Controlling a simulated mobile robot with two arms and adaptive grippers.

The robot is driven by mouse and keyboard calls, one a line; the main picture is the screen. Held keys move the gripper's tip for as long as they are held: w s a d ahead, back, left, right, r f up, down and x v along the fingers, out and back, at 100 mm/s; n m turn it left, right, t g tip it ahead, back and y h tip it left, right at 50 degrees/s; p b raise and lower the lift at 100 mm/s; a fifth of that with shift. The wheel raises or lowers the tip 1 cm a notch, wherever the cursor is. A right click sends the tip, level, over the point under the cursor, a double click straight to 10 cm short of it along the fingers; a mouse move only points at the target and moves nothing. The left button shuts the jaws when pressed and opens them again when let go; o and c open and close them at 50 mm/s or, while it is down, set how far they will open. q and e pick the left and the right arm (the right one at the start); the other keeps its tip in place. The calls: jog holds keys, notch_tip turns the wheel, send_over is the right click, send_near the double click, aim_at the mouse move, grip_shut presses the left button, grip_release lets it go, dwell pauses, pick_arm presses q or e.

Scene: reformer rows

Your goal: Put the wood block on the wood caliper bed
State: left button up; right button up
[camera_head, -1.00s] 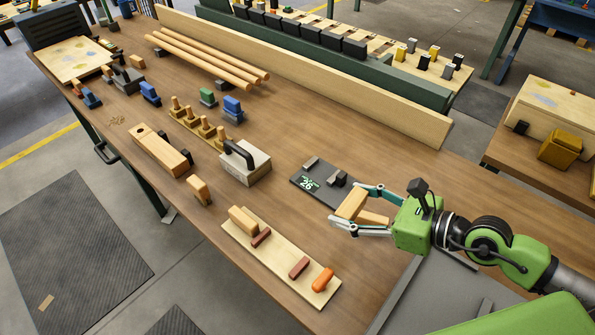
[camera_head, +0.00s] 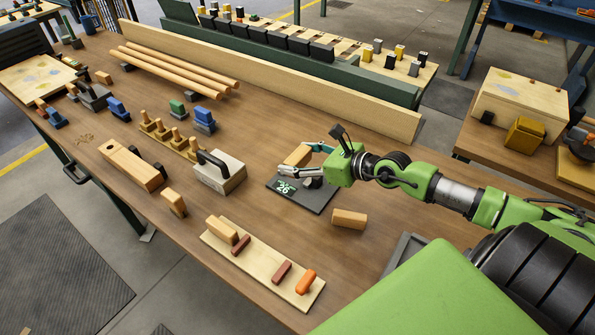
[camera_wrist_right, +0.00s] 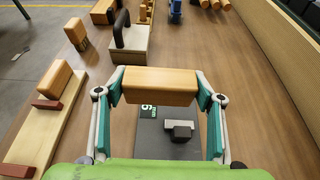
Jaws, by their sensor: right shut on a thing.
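My right gripper (camera_head: 303,160) is shut on a light wood block (camera_head: 297,154), held crosswise between its fingertips. The block also shows in the right wrist view (camera_wrist_right: 160,84). The caliper bed (camera_head: 312,205) is a dark flat plate with a green number display, and the gripper and block are over its far side in the head view. In the wrist view the bed (camera_wrist_right: 150,150) with its dark jaw (camera_wrist_right: 182,131) shows below and nearer than the block. Whether the block touches the bed I cannot tell. My left gripper is not in view.
Another wood block (camera_head: 350,219) lies on the bench right of the bed. A grey block with a black handle (camera_head: 219,175) stands left of the bed. A pale board (camera_head: 255,265) with several pieces lies in front. A long wooden rail (camera_head: 270,85) runs behind.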

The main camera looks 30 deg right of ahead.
jog(key=w+d+f+b, duration=0.1)
jog(key=w+f+b, duration=0.1)
jog(key=f, duration=0.1)
jog(key=w+d+f+b, duration=0.1)
jog(key=w+f, duration=0.1)
jog(key=shift+d, duration=0.35)
jog(key=shift+w+d+f, duration=0.2)
jog(key=shift+w+f, duration=0.15)
jog(key=shift+f, duration=1.8)
jog(key=shift+f+b, duration=0.1)
jog(key=shift+b, duration=0.25)
jog(key=shift+f, duration=0.15)
jog(key=o, duration=1.2)
jog(key=shift+c, duration=0.2)
